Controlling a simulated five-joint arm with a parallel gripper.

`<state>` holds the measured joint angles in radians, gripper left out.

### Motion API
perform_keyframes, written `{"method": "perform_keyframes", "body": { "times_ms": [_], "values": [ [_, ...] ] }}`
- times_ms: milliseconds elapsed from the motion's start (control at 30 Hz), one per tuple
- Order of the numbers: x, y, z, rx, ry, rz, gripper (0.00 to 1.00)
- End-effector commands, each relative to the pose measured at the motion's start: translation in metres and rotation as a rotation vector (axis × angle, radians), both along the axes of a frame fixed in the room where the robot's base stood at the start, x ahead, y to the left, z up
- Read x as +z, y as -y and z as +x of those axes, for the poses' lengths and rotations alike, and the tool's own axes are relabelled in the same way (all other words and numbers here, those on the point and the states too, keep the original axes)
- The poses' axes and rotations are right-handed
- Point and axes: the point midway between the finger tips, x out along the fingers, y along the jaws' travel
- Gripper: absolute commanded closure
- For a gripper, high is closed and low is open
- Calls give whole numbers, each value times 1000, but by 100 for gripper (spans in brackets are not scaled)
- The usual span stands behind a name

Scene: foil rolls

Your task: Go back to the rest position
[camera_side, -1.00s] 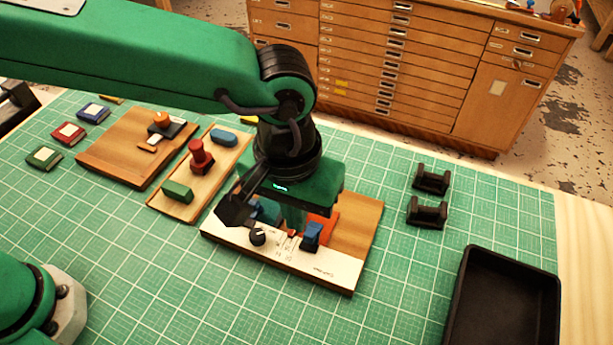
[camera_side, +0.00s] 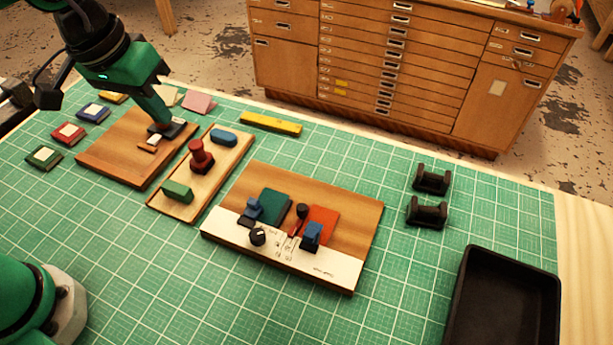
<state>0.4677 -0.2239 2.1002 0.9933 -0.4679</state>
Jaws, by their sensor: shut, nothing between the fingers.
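My gripper (camera_side: 161,122) is at the upper left, with its green fingers together, pointing down and empty. The fingertips appear over or just in front of the wooden board (camera_side: 112,157) with a small dark device (camera_side: 177,130); I cannot tell whether they touch it. The device is partly hidden by the fingers.
A wooden panel (camera_side: 335,195) with a dial, blue parts and green and red plates lies mid-mat. A tray (camera_side: 203,182) holds a red stamp-like piece and two blocks. Black holders (camera_side: 431,180) and a black bin (camera_side: 510,262) stand right. Several coloured pads lie left.

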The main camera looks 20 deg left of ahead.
Motion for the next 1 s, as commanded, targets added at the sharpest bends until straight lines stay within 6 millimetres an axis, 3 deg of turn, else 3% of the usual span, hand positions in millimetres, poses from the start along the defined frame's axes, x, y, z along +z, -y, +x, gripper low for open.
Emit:
{"method": "perform_keyframes", "body": {
  "times_ms": [200, 500, 700, 1000],
  "values": [
    [6, -61, -19, 15, 84, 13, 100],
    [0, -124, -55, 27, 190, 67, 100],
    [-7, -147, -73, 31, 236, 105, 100],
    [-11, -154, -80, 29, 249, 120, 100]
  ]
}}
